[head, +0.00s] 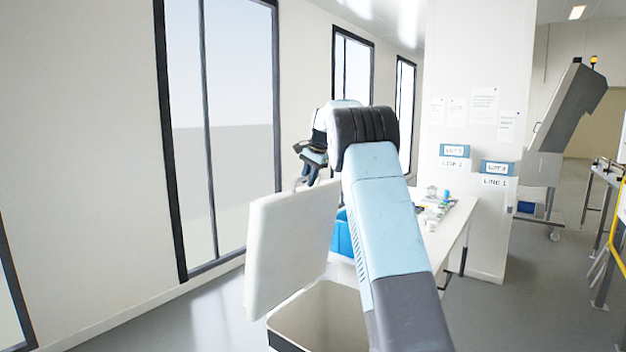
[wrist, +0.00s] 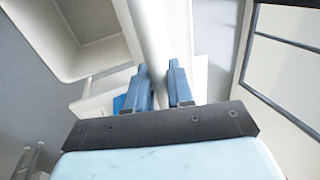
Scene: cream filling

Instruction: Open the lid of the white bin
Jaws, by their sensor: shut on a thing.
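The white bin (head: 318,318) stands at the bottom middle of the head view with its inside showing. Its white lid (head: 290,245) is raised and stands nearly upright, a little tilted, at the bin's left side. The open bin (wrist: 88,50) shows at upper left there. My arm hides the bin's right part in the head view.
A white table (head: 450,235) with small items stands behind the bin, with a blue container (head: 343,238) near its left end. Tall windows (head: 235,130) line the left wall. A white pillar (head: 470,110) stands behind the table. Floor is clear at left.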

